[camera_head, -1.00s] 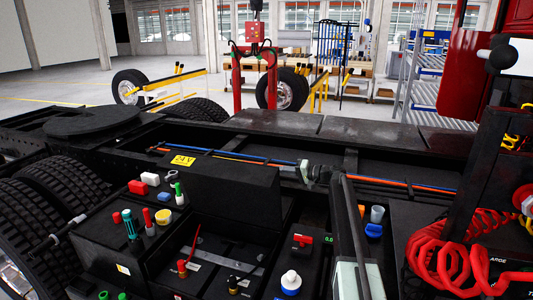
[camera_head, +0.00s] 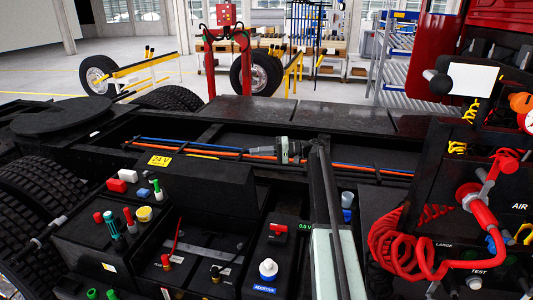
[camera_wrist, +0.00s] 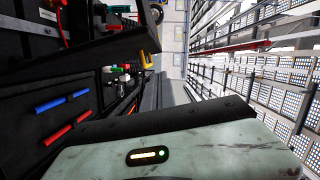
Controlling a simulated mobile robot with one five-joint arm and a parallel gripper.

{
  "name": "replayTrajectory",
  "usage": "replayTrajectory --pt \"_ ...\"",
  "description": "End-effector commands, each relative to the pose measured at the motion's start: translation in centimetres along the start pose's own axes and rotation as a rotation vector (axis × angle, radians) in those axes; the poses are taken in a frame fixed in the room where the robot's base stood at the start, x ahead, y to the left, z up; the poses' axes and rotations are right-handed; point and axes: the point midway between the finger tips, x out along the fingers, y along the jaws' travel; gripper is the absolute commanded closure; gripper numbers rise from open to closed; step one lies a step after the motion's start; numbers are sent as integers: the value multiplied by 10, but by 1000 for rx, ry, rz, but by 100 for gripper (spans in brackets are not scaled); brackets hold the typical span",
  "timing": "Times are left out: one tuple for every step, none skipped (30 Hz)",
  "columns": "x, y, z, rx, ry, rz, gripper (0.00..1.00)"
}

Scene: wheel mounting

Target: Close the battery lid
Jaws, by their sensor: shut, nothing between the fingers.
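The black battery lid (camera_head: 205,185), with a yellow 24 V label at its upper left, stands raised behind the open battery box in the head view. Below it the battery compartment (camera_head: 205,243) lies open, with a red cable and red and dark terminals showing. My gripper (camera_head: 254,151) is shut and empty, pointing left beyond the lid's upper right corner. I cannot tell whether it touches the lid.
Left of the compartment is a panel (camera_head: 115,225) with coloured caps. Coiled red hoses (camera_head: 410,245) hang at the right. Orange and blue lines (camera_head: 215,147) run along the frame behind the lid.

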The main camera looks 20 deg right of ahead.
Motion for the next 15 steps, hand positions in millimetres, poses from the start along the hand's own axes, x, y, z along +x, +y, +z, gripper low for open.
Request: replayTrajectory --pt "12 1 1 0 -1 0 100" --pt "19 0 1 0 -1 0 100" --pt "27 0 1 0 -1 0 100" --pt "33 1 0 0 0 0 100" --pt "39 1 0 0 0 0 100" --pt "42 1 8 0 1 0 100" --pt "42 2 15 0 2 1 100" --pt "43 2 20 0 2 1 100" --pt "44 1 25 0 2 1 100" --pt "45 1 29 0 2 1 100" --pt "46 1 31 0 2 1 100" --pt "46 1 34 0 2 1 100" --pt "47 1 36 0 2 1 100" --pt "47 1 37 0 2 1 100" --pt "47 1 38 0 2 1 100"
